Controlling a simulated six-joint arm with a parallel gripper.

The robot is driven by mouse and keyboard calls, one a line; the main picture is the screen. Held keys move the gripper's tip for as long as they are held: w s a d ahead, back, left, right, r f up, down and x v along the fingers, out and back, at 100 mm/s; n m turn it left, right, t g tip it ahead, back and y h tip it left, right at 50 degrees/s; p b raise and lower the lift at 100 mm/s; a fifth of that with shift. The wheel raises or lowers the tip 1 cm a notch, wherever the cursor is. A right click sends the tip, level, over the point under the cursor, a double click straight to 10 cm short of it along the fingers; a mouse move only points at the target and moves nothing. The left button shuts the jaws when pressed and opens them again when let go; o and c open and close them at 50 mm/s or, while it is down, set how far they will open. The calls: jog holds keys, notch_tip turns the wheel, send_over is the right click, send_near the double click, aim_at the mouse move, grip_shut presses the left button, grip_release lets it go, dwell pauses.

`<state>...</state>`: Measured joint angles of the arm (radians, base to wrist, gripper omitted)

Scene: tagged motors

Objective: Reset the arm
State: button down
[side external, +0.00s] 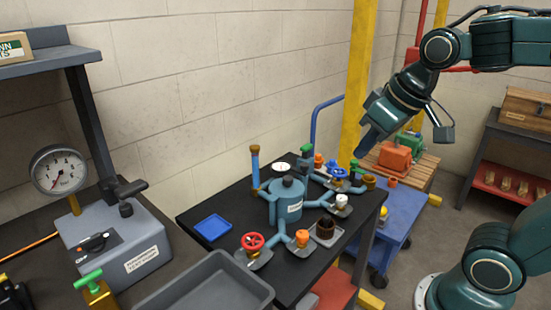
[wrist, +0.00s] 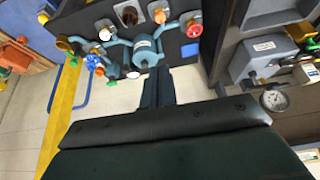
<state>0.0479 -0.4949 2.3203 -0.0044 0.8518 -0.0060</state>
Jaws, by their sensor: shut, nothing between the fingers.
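My gripper (side external: 367,143) hangs from my dark green arm at the upper right in the side view, with its fingers pointing down. It is in the air above the far right end of the black table (side external: 235,192), apart from the parts there. In the wrist view my gripper (wrist: 157,80) shows as dark fingers close together, shut and empty. The blue pipe manifold (side external: 287,203) stands on the black table with several branches and fittings. It also shows upside down at the top of the wrist view (wrist: 146,52).
A grey bin (side external: 215,287) and a gauge box (side external: 115,240) are in front left. A yellow post (side external: 357,75) stands close behind my gripper.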

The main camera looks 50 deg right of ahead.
jog(key=s+a+f, duration=0.1)
jog(key=s+f, duration=0.1)
jog(key=s, duration=0.5)
jog(key=shift+s+f, duration=0.15)
dwell(0.4)
